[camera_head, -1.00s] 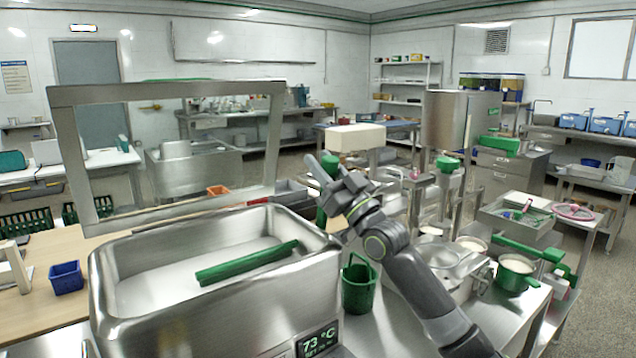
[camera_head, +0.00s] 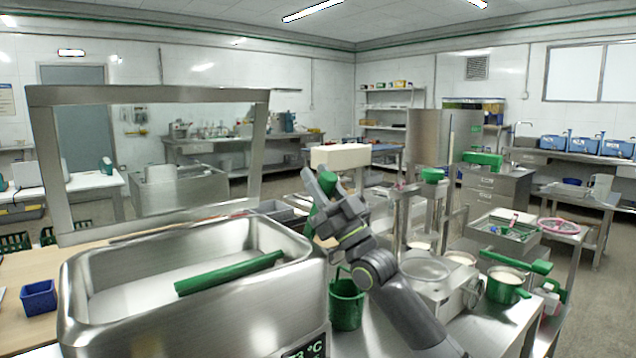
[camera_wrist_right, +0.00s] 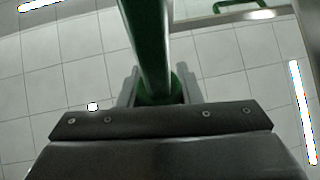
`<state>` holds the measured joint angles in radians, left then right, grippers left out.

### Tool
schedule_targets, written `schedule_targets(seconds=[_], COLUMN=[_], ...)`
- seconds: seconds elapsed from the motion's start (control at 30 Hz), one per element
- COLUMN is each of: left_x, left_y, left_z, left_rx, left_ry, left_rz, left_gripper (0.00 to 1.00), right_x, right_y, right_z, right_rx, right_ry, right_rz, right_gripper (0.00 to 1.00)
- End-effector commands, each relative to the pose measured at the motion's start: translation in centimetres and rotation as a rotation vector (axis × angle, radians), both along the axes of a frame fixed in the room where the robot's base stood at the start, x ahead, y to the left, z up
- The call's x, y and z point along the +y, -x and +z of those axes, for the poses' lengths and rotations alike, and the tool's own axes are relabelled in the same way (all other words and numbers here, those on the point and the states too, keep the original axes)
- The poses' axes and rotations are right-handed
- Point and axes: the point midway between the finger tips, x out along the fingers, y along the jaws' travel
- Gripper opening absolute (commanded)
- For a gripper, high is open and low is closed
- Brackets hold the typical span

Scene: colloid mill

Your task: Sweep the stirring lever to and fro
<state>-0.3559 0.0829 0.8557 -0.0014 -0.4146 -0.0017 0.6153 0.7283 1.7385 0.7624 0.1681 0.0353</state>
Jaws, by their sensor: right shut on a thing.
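The stirring lever, with a green upright grip (camera_head: 326,181), stands just beyond the right rim of the steel tank (camera_head: 200,318). My right gripper (camera_head: 324,197) is shut on this grip, its arm coming in from the lower right. In the right wrist view the lever's green shaft (camera_wrist_right: 148,45) runs up between the grey fingers (camera_wrist_right: 158,92), with a green collar at its base. The lever's lower end is hidden behind the tank and bucket. A green bar (camera_head: 230,273) lies slantwise in the tank over pale contents. My left gripper is not in view.
A steel window frame (camera_head: 42,170) stands behind the tank. A green bucket (camera_head: 346,305) stands right of the tank, below my right arm. Green-handled pots (camera_head: 507,285) and a steel press stand further right. A blue bin (camera_head: 39,297) sits on the wooden table at left.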

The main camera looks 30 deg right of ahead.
Motion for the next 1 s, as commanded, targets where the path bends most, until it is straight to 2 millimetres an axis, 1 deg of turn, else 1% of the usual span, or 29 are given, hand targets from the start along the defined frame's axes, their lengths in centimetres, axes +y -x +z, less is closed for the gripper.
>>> schedule_targets(seconds=[0.03, 0.4, 0.43, 0.57, 0.87, 0.97, 1.0], left_x=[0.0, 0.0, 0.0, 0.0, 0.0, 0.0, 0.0], left_y=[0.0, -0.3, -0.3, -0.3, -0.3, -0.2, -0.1], left_z=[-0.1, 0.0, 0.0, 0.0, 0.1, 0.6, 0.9], left_rx=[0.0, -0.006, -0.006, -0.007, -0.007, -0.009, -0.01], left_ry=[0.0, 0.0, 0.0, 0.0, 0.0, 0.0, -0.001], left_rz=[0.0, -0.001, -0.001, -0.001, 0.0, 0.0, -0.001], left_gripper=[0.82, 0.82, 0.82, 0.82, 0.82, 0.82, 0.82], right_x=[0.0, 0.0, 0.0, 0.0, 0.0, 0.0, 0.0], right_y=[0.0, 0.1, 0.1, 0.1, 0.1, 0.1, 0.1], right_z=[-0.3, -0.4, -0.4, -0.3, 0.0, 0.8, 1.4], right_rx=[0.0, 0.0, 0.0, -0.001, -0.002, -0.003, -0.003], right_ry=[-0.001, -0.001, -0.001, 0.0, 0.0, 0.0, 0.001], right_rz=[0.001, 0.0, 0.0, 0.0, -0.001, -0.001, 0.0], right_gripper=[0.0, 0.0, 0.35, 0.52, 0.53, 0.53, 0.53])
